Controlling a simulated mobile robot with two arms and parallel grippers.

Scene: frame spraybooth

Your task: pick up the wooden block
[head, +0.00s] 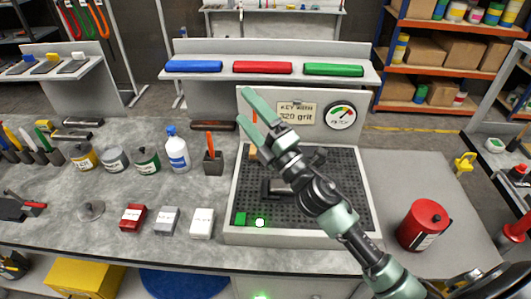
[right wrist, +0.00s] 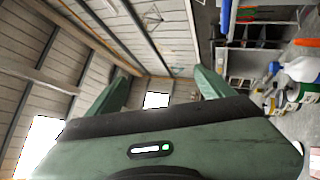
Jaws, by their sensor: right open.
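A small tan-orange piece (head: 253,153), seemingly the wooden block, shows at the back left of the perforated grey tray (head: 228,205). My left gripper is not in view.
Left are an orange-handled tool in a holder (head: 213,163), a blue-white bottle (head: 177,150) and several jars. The right bench top is partly clear.

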